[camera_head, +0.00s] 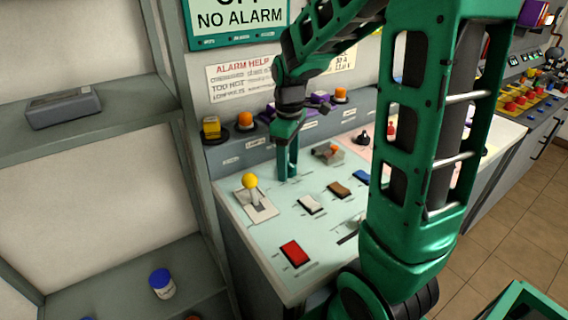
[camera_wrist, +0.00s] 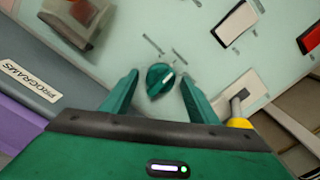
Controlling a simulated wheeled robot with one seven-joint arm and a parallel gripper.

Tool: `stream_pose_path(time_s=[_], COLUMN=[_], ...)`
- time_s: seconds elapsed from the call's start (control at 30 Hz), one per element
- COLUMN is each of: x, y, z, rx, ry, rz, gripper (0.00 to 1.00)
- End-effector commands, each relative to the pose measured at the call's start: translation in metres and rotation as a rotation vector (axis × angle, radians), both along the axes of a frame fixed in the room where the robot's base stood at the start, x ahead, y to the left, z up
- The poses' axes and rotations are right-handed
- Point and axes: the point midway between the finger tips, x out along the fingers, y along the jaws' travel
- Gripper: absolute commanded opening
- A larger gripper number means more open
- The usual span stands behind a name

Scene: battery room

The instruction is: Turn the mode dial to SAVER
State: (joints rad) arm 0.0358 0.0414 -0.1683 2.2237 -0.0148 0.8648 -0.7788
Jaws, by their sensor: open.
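The mode dial (camera_wrist: 160,80) is a round teal knob with a white pointer mark in the wrist view. Short printed marks surround it on the pale panel, too small to read, so I cannot tell which one is SAVER. My gripper (camera_wrist: 158,97) is open, with one finger on each side of the dial and a gap visible on both sides. In the head view my gripper (camera_head: 287,172) points down over the back of the pale control panel (camera_head: 268,238); there the dial is hidden behind the fingers.
A yellow-knobbed lever (camera_head: 250,181) stands just left of my gripper. A hinged cover (camera_head: 328,153) is to its right. Rocker switches, including a white one (camera_head: 311,204) and a red one (camera_head: 294,253), lie in front. A raised ledge with orange lamps (camera_head: 245,119) runs behind.

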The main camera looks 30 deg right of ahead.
Motion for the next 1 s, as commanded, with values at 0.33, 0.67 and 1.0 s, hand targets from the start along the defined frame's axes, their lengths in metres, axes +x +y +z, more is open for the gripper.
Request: stream_pose_path(time_s=[0.33, 0.67, 1.0], x=[0.0003, 0.0004, 0.0006], y=[0.0057, 0.0011, 0.0002], z=[0.0003, 0.0005, 0.0006], rx=[0.001, 0.001, 0.0], ry=[-0.001, 0.0, -0.001], rz=[0.002, -0.024, -0.11], gripper=[0.13, 0.13, 0.13])
